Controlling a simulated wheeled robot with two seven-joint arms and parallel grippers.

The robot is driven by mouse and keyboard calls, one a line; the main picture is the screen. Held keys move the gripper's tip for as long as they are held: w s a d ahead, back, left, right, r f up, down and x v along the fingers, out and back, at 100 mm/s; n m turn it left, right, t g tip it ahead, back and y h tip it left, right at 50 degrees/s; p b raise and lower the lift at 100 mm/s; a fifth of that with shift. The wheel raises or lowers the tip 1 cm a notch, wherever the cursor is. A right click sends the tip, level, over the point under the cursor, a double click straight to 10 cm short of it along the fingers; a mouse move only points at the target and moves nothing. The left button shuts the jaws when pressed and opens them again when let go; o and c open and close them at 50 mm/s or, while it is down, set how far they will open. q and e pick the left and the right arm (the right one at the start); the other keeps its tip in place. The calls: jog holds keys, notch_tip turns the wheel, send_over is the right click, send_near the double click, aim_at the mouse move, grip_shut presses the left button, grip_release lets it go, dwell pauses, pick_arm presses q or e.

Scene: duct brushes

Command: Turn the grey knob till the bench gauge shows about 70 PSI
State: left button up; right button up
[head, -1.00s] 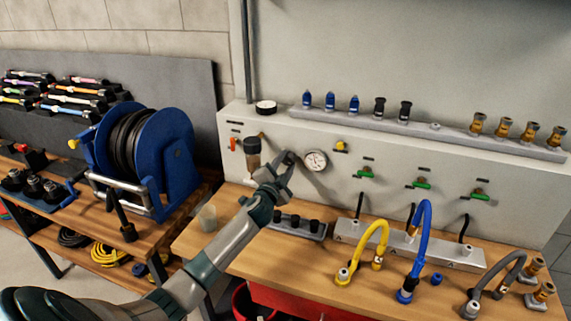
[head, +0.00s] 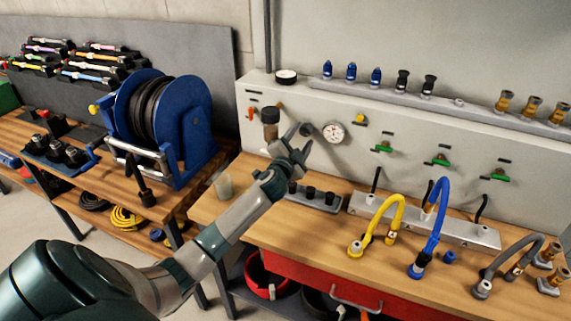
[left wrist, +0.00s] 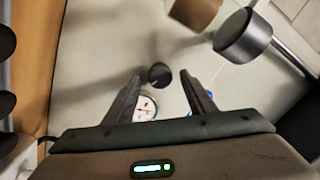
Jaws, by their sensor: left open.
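The grey knob (head: 306,129) is a small dark round knob on the pale panel, left of the gauge. The bench gauge (head: 333,132) has a round white dial; its needle is too small to read. My left gripper (head: 294,146) is open, just below and left of the knob, with its fingers toward the panel. In the left wrist view the knob (left wrist: 159,75) shows between the open fingertips, with nothing held. My right gripper is not in view.
A yellow fitting (head: 360,118) and green valves (head: 383,147) are to the right.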

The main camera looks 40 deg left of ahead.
pick_arm(q)
jog(key=b+v, duration=0.3)
jog(key=v, duration=1.2)
jog(key=shift+s+b, duration=0.25)
jog(key=shift+b, duration=0.1)
